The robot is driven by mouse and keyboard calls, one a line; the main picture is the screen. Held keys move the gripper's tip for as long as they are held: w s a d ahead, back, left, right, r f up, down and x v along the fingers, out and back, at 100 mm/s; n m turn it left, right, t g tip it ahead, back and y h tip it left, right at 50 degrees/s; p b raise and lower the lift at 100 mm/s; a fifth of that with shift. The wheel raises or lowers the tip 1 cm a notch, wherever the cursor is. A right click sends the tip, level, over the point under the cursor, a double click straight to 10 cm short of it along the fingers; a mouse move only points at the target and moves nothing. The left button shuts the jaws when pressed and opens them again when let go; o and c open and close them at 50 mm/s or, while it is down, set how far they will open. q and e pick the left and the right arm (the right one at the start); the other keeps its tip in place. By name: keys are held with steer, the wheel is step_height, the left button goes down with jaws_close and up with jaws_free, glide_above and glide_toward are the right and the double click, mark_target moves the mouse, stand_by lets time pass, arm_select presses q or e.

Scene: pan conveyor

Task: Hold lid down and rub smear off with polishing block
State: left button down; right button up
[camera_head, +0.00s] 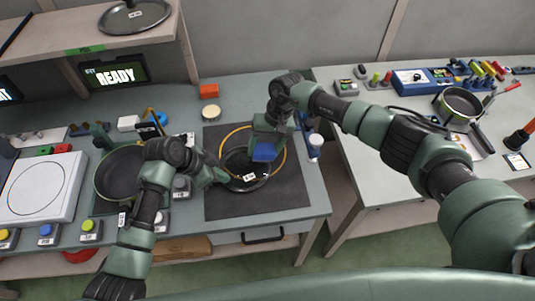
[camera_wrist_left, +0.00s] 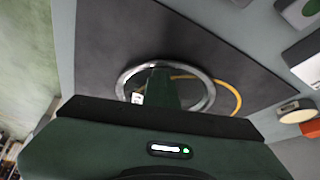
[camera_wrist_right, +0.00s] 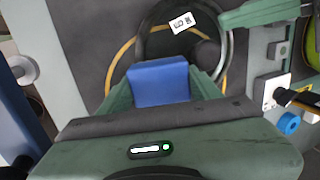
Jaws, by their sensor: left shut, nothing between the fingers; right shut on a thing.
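The dark round lid (camera_head: 237,184) with a pale rim and a white label lies on the dark mat (camera_head: 290,199). It also shows in the left wrist view (camera_wrist_left: 205,99) and the right wrist view (camera_wrist_right: 158,42). My left gripper (camera_head: 224,176) is shut and empty at the lid's left edge; I cannot tell whether it presses on it. My right gripper (camera_wrist_right: 160,85) is shut on the blue polishing block (camera_wrist_right: 158,84), over the lid's upper right part in the head view (camera_head: 263,152). Contact between block and lid is unclear. I cannot make out the smear.
A yellow ring outline on the mat surrounds part of the lid. A dark pan (camera_head: 118,174) stands left, behind my left arm. A white bottle (camera_head: 315,146) stands right of the mat. An orange block (camera_head: 209,91) and a round pale-topped item (camera_head: 211,112) lie behind it.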

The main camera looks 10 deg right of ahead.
mark_target(272, 157)
steer(key=shift+w+a+f, duration=0.1)
steer(key=shift+w+a, duration=0.15)
steer(key=shift+w, duration=0.25)
steer(key=shift+s+d+f, duration=0.2)
steer(key=shift+s, duration=0.7)
steer(key=shift+s+d+f, duration=0.15)
steer(key=shift+s, duration=0.75)
steer(key=shift+s+a, duration=0.1)
steer(key=shift+s, duration=0.4)
steer(key=shift+w+v, duration=0.15)
steer(key=shift+v, duration=1.45)
steer(key=shift+w+v, duration=0.2)
steer(key=shift+v, duration=1.35)
